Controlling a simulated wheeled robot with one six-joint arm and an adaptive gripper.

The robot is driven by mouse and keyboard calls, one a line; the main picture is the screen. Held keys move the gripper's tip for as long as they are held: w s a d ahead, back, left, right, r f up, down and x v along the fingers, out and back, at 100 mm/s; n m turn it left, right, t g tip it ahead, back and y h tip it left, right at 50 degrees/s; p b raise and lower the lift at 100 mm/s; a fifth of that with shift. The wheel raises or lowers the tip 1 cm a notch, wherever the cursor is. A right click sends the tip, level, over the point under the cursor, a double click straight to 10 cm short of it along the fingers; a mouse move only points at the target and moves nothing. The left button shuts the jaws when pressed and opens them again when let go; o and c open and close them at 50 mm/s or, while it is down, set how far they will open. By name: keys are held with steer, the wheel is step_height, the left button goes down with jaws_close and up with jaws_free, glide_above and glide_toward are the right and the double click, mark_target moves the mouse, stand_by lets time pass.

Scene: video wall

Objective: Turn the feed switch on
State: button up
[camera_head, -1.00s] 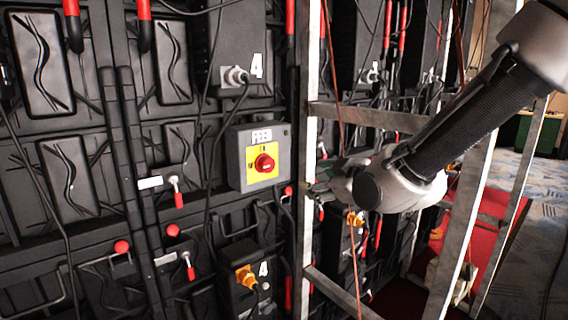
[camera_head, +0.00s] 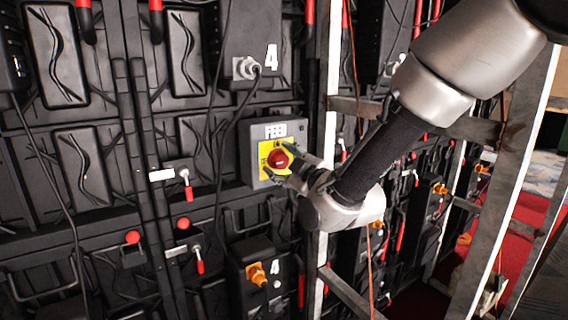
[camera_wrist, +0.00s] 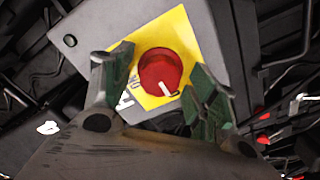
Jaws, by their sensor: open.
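The feed switch is a red round knob (camera_head: 279,160) on a yellow plate (camera_head: 264,150), set on a grey box (camera_head: 256,133) labelled FEED. In the wrist view the red knob (camera_wrist: 160,72) shows a white mark near its lower right edge. My gripper (camera_head: 291,164) is at the switch, coming from the right. In the wrist view its two green-padded fingers (camera_wrist: 158,88) are open, one on each side of the knob. The left finger overlaps the plate's edge in the picture. I cannot tell whether either finger touches the knob.
Black video wall panels with red-handled levers (camera_head: 186,185) surround the box. A grey plug (camera_head: 246,67) with a hanging cable is above it, and an orange connector (camera_head: 256,274) is below. A metal frame post (camera_head: 325,130) stands close on the right, behind my arm.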

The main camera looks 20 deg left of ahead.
steer(key=c, duration=1)
steer(key=shift+m, duration=0.5)
steer(key=m, duration=0.3)
steer(key=shift+m, duration=0.4)
steer(key=m, duration=0.4)
steer(key=shift+m, duration=0.3)
steer(key=m, duration=0.8)
steer(key=shift+m, duration=0.4)
